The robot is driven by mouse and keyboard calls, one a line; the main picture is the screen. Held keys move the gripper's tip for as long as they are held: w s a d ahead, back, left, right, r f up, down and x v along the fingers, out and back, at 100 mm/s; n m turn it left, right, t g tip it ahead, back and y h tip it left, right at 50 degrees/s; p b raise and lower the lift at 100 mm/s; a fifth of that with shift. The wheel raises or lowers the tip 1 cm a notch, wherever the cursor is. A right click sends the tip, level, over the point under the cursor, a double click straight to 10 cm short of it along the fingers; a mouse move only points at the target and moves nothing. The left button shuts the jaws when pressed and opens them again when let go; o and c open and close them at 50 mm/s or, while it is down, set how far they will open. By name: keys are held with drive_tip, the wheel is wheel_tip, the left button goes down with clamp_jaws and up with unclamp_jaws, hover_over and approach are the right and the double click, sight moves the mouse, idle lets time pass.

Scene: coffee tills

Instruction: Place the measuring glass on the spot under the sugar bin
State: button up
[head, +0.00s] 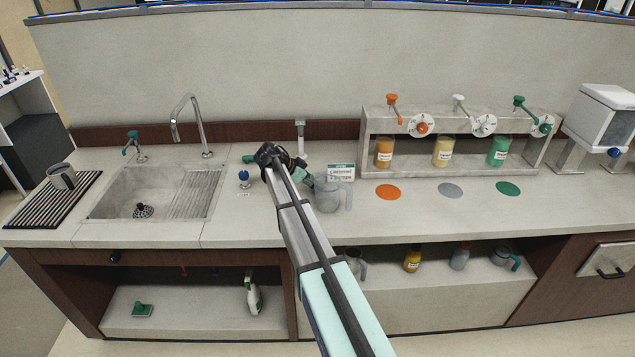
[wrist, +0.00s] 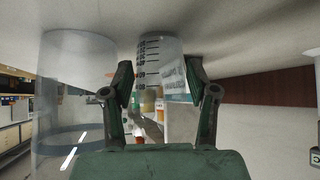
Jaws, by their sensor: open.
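In the wrist view, the measuring glass (wrist: 158,75) is a clear cylinder with dark graduation marks. It stands between the two fingers of my gripper (wrist: 163,92), which is open around it. In the head view my gripper (head: 308,178) is low over the counter, close to a clear jug with a handle (head: 328,196); I cannot make out the glass separately there. The sugar bin (head: 603,115) is probably the white container with a blue knob, raised on a stand at the far right. The spot under it is not clearly visible.
Coloured discs, orange (head: 388,192), grey (head: 450,190) and green (head: 508,188), lie before the syrup rack (head: 455,140). A small sign (head: 341,172) stands behind the jug. A larger clear vessel (wrist: 75,95) is beside the left finger in the wrist view. The front counter is mostly clear.

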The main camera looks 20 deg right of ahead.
drive_tip(key=shift+x, duration=1.3)
drive_tip(key=c, duration=0.8)
drive_tip(key=shift+c, duration=0.2)
drive_tip(key=shift+w+a+r, duration=0.1)
drive_tip(key=shift+a, duration=0.05)
